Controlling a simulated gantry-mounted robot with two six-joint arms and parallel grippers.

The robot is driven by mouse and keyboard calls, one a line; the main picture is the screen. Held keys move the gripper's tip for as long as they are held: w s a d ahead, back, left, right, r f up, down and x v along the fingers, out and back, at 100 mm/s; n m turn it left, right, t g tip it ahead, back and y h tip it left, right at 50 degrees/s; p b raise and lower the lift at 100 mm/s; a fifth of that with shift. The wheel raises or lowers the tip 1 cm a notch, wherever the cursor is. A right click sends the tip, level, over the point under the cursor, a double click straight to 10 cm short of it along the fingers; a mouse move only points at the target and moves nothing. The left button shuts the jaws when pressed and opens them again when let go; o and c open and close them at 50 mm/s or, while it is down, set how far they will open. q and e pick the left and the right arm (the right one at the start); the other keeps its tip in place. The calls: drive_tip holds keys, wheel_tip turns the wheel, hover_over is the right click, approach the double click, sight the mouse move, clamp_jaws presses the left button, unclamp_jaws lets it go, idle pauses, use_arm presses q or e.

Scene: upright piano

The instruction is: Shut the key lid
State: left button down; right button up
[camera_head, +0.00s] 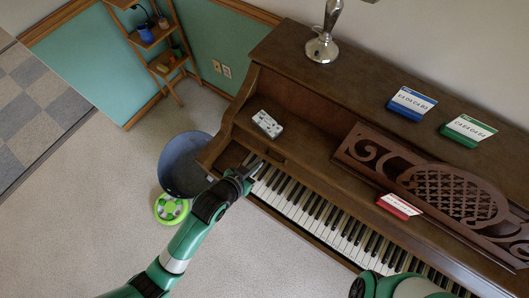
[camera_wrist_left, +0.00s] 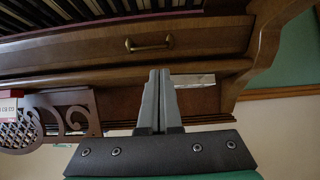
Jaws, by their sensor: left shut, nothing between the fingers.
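The brown upright piano's key lid (camera_head: 300,169) is open, folded back behind the exposed black and white keys (camera_head: 318,212). In the left wrist view the lid (camera_wrist_left: 215,38) is a wooden panel with a brass handle (camera_wrist_left: 148,44), and part of the keyboard shows at the top. My left gripper (camera_head: 257,166) is shut and empty over the left end of the keys, near the lid. In its wrist view the closed fingertips (camera_wrist_left: 160,73) show just beyond the handle; I cannot tell whether they touch the lid. My right gripper is out of view.
A carved music stand (camera_head: 420,175) and a red card block (camera_head: 399,206) are behind the keys. A grey box (camera_head: 267,124), lamp (camera_head: 322,48), blue block (camera_head: 411,103) and green block (camera_head: 467,131) stand on the piano. A dark round stool (camera_head: 182,163) is at its left.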

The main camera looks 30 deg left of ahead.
sight(273, 150)
use_arm(q)
drive_tip(key=b+x, duration=0.3)
drive_tip(key=x, duration=0.6)
drive_tip(key=shift+w+f+b, duration=0.25)
drive_tip(key=shift+w+b, duration=0.05)
drive_tip(key=shift+b, duration=0.1)
